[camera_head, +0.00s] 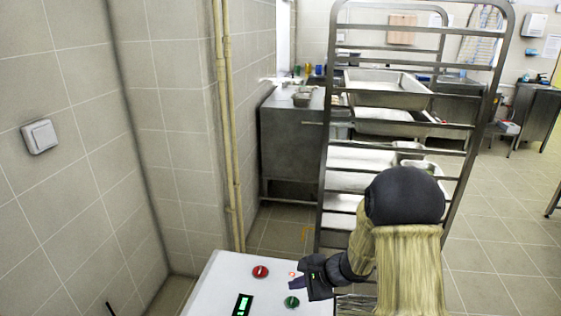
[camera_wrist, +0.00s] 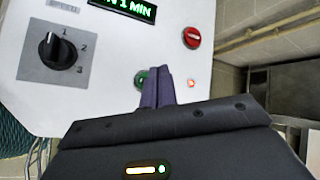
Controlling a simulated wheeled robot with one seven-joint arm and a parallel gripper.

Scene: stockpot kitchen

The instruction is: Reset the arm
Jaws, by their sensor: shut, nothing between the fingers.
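My gripper (camera_head: 294,284) is in front of the white control panel (camera_head: 215,285), close to its green button (camera_head: 291,302). In the wrist view my gripper (camera_wrist: 156,73) has its two purple fingers together with nothing between them. The fingertips partly overlap the green button (camera_wrist: 142,78) there. I cannot tell whether they touch it. A red button (camera_wrist: 192,38) sits up and to the right, with a small lit red light (camera_wrist: 191,83) below it. A black dial (camera_wrist: 54,50) is at the left.
A tall metal tray rack (camera_head: 325,170) stands just behind my arm. A steel counter (camera_head: 290,140) is behind it. A tiled wall with pipes (camera_head: 232,130) borders the panel at the left. Open tiled floor (camera_head: 500,240) lies to the right.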

